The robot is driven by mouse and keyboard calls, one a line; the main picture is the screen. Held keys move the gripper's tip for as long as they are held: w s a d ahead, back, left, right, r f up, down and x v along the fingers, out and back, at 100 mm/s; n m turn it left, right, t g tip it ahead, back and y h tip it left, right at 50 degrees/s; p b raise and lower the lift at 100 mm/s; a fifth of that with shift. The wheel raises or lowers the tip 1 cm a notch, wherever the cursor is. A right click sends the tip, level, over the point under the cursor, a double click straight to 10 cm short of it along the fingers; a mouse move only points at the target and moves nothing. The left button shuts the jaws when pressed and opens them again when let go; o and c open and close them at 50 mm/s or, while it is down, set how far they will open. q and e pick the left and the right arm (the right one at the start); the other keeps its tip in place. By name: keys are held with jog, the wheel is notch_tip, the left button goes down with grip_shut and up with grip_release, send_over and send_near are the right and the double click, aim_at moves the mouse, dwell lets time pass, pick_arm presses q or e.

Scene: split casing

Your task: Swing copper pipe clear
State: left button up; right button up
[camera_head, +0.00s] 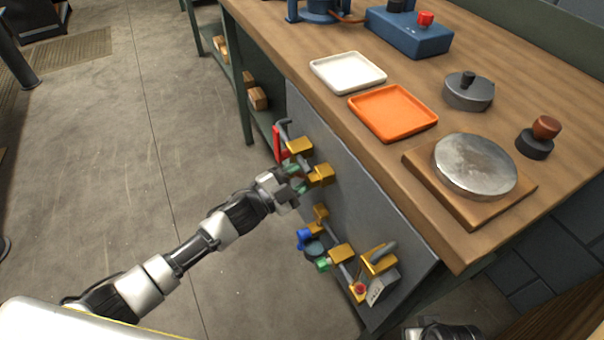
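A grey panel (350,205) on the bench front carries grey pipe pieces, gold-coloured blocks and coloured valve parts. I cannot pick out with certainty which piece is the copper pipe. My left gripper (296,179) is at the upper part of the panel, by a gold block (321,175) and just below another gold block (299,146). Greenish parts show at its tips. Whether its fingers are apart or closed around something is hidden. A part of my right arm shows at the bottom edge, but I see no fingers of its gripper.
Lower on the panel are a blue knob (304,237), a green part (322,264), a red knob (359,289) and a tag (376,291). A red part (278,143) sits above. On the bench stand a white tray (347,72) and an orange tray (393,112).

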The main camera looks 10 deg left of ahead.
dwell(0.3)
pick_arm(q)
jog(key=shift+s+d+f+n, duration=0.15)
jog(key=shift+n, duration=0.45)
jog(key=s+d+n, duration=0.1)
jog(key=n, duration=0.2)
jog(key=s+f+n+y+p, duration=0.1)
jog(key=s+n, duration=0.1)
jog(key=n, duration=0.1)
jog(key=s+d+f+n+y, duration=0.1)
jog(key=n, duration=0.2)
jog(key=shift+s+d+f+n+p, duration=0.1)
jog(key=shift+s+d+n+p, duration=0.2)
jog(key=shift+n+p, duration=0.1)
jog(key=p+v, duration=0.1)
jog(key=v, duration=0.9)
jog(key=s+a+f+n+g+y+p, duration=0.2)
jog(key=s+a+f+y+p, duration=0.1)
jog(key=f, duration=0.5)
jog(key=s+a+f+n+g+y+p, duration=0.2)
jog(key=s+a+f+y+p, duration=0.1)
jog(key=a+f+y+p, duration=0.3)
jog(key=shift+a+f+y, duration=0.3)
jog(key=shift+a+f, duration=0.95)
jog(key=shift+f, duration=0.3)
jog(key=shift+s, duration=0.1)
